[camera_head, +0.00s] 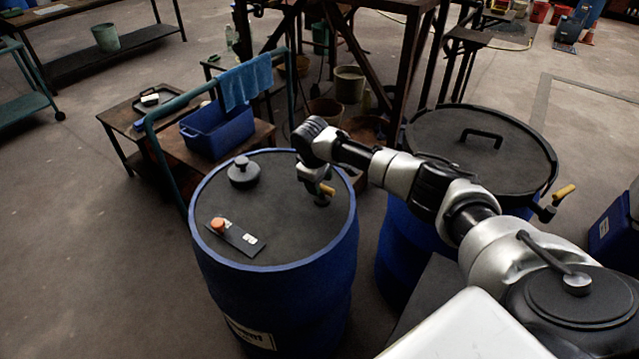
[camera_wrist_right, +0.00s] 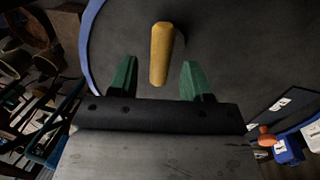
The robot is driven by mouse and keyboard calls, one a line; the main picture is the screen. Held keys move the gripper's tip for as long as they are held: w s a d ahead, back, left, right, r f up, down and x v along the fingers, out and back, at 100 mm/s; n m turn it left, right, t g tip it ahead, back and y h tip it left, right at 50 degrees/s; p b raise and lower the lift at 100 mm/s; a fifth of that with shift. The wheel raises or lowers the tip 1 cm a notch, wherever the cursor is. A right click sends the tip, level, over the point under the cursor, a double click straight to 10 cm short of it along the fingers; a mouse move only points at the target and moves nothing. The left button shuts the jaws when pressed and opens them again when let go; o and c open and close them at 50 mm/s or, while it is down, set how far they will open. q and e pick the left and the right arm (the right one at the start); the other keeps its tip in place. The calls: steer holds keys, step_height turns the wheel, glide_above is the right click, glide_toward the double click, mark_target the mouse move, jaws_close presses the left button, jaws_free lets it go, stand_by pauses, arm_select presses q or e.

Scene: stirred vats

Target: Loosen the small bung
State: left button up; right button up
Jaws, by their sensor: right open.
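A blue drum (camera_head: 215,267) with a dark top stands in the middle of the head view. A yellow-handled fitting (camera_head: 327,190), seemingly the small bung, sits near the right of its top. In the right wrist view its yellow handle (camera_wrist_right: 161,52) lies between the two green fingers, with gaps on both sides. My right gripper (camera_head: 321,185) is open over the fitting, partly hidden by its own wrist in the head view. The fitting's dark base is mostly hidden. A larger black bung (camera_head: 243,173) sits at the top's far left. My left gripper is not in view.
A dark plate (camera_head: 243,239) with an orange knob (camera_head: 218,225) lies on the drum top at front left. A lidded blue drum (camera_head: 404,240) with a yellow-handled lever (camera_head: 563,192) stands to the right. A teal-railed cart with a blue bin (camera_head: 218,131) stands behind.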

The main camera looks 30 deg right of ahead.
steer(key=shift+d+f, duration=0.15)
steer(key=shift+f, duration=0.45)
steer(key=shift+c, duration=0.9)
jaws_close()
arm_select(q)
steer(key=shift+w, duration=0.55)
